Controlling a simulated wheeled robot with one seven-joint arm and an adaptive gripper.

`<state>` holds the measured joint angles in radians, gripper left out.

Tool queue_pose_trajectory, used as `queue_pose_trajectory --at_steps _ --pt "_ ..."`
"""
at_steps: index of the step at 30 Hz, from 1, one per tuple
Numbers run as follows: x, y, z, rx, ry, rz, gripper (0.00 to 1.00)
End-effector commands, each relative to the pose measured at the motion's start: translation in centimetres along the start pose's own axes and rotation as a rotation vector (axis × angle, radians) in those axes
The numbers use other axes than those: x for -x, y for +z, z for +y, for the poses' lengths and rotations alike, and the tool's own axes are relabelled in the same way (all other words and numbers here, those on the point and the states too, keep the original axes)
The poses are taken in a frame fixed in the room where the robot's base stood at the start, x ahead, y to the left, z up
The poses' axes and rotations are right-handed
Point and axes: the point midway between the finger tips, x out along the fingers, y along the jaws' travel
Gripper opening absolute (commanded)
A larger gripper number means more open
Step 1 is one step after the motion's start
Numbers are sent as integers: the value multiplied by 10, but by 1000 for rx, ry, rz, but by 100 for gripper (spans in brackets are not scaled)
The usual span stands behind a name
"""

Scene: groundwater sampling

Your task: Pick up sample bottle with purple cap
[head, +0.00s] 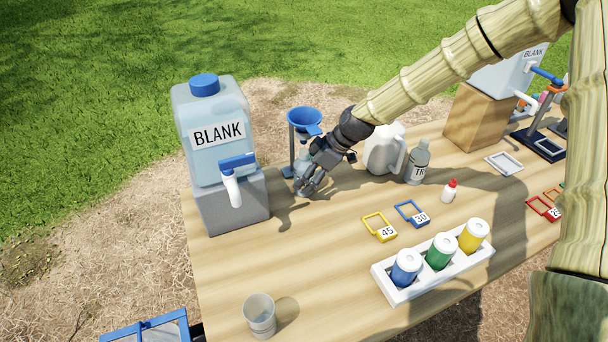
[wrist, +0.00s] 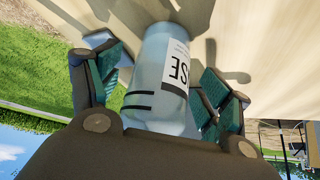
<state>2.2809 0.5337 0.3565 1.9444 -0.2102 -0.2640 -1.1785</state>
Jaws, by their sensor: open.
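My gripper (head: 308,182) is low over the table beside the blue funnel. In the wrist view my gripper (wrist: 172,72) is open, with green-padded fingers on both sides of a translucent bottle (wrist: 158,95). In the head view this bottle is mostly hidden by my gripper. I see no purple cap in either view; the bottle's cap end cannot be made out.
A blue funnel (head: 304,121) on a stand is right behind my gripper. A large BLANK container (head: 212,108) with a spigot stands left. A white jug (head: 383,152) and TR bottle (head: 417,164) are right. A white rack (head: 438,272) holds capped bottles; a clear cup (head: 260,316) stands in front.

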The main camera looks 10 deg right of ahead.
Motion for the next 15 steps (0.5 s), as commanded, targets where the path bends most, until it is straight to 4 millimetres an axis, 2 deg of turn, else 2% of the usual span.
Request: queue_pose_trajectory --at_steps 6,14,15 --pt "-15 0 0 0 0 0 78" --pt "-16 0 0 0 0 1 78" --pt "-16 0 0 0 0 0 71"
